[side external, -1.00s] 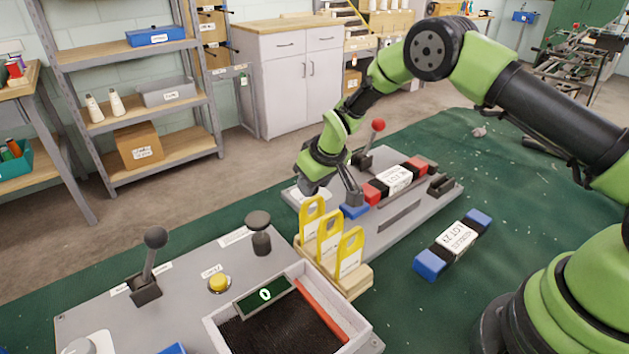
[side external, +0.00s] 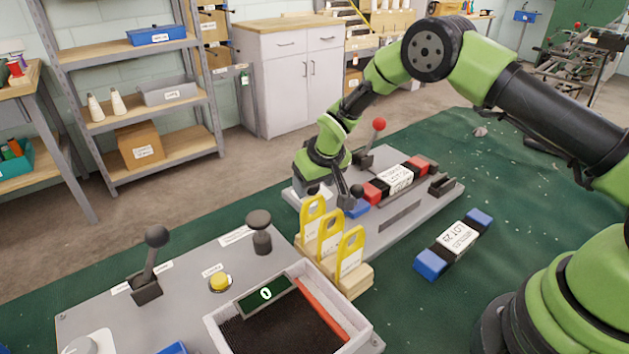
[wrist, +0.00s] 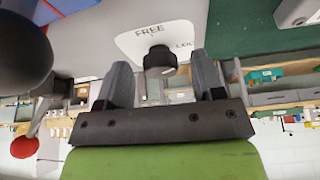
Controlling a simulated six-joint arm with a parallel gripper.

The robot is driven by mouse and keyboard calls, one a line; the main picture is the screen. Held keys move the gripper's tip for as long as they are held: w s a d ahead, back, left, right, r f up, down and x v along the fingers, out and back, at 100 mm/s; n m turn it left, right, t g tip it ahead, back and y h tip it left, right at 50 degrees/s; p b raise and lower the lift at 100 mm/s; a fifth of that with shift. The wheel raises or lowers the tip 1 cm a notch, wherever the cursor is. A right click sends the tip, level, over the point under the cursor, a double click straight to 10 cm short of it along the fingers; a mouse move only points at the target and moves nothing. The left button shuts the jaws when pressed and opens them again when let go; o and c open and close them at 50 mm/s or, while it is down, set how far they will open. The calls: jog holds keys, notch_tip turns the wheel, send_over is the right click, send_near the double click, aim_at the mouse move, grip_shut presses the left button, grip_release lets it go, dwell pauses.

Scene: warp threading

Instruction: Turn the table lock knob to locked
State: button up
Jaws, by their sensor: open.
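The dark table lock knob (wrist: 159,60) with a white mark shows in the wrist view, on a white label plate (wrist: 135,42) reading FREE and, partly cut off, LOC. Which word its mark points to is unclear. My gripper (wrist: 161,68) is open, with one finger on each side of the knob in that view; I see no clear contact. In the side view my gripper (side external: 337,194) points down over the left end of the far grey panel (side external: 375,222), where it largely hides the knob.
A black-ball lever (side external: 357,191) stands close by my gripper, and a red-ball lever (side external: 379,125) behind it. Yellow tags (side external: 330,235) stand upright in a wooden holder in front. A red-ended block (side external: 398,180) lies on the panel; a blue-ended block (side external: 454,243) lies on the green cloth.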

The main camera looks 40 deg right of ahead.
jog(key=v, duration=1)
